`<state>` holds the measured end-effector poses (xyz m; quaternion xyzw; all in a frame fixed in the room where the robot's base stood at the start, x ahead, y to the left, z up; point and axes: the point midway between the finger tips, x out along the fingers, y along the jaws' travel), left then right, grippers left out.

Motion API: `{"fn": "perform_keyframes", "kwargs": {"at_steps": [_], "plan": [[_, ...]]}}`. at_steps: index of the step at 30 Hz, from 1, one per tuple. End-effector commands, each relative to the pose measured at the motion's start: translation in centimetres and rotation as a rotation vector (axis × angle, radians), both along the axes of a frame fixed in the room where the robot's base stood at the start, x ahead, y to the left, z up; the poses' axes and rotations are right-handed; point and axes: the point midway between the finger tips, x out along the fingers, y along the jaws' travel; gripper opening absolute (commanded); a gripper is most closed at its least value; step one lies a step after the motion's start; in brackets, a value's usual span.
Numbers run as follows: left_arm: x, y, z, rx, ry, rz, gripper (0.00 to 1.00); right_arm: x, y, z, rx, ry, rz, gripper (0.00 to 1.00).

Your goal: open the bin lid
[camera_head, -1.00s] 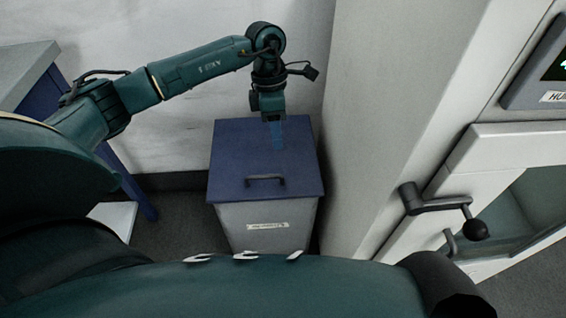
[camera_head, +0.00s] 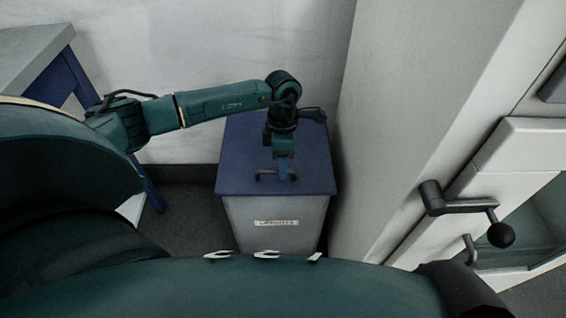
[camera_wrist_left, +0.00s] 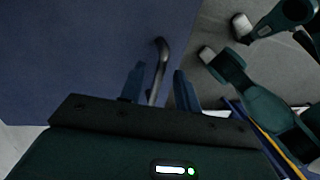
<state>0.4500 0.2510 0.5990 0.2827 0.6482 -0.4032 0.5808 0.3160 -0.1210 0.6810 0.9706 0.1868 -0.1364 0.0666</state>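The bin (camera_head: 275,222) is a light grey box with a label on its front and a flat blue lid (camera_head: 240,150), which lies shut on top. A dark bar handle (camera_head: 266,174) sits near the lid's front edge. My left gripper (camera_head: 282,176) points down at the handle. In the left wrist view the handle (camera_wrist_left: 160,62) runs between the two blue fingers of the left gripper (camera_wrist_left: 158,85), which are apart with a gap on each side. My right gripper is in neither view.
A grey-topped table with blue legs (camera_head: 65,75) stands at the left. A tall white cabinet with a dark crank handle (camera_head: 460,206) stands close on the bin's right. A white wall (camera_head: 200,50) is behind the bin. Dark floor shows left of the bin.

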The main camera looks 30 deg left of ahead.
Motion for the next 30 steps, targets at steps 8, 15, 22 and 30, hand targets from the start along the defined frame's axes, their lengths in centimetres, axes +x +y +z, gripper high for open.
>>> {"fn": "perform_keyframes", "kwargs": {"at_steps": [8, 15, 22, 30], "plan": [[-0.02, -0.03, -0.12, 0.0, 0.0, 0.0, 0.33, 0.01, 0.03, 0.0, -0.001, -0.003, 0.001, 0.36], [-0.02, -0.05, -0.09, -0.001, 0.001, 0.0, 0.13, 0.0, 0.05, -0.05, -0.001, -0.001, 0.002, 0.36], [-0.01, -0.04, -0.09, 0.0, 0.0, 0.0, 0.0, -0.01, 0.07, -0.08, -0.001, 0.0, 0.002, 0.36], [-0.01, -0.04, -0.08, -0.001, -0.001, 0.0, 0.0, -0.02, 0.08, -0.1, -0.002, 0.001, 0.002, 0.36]]}}
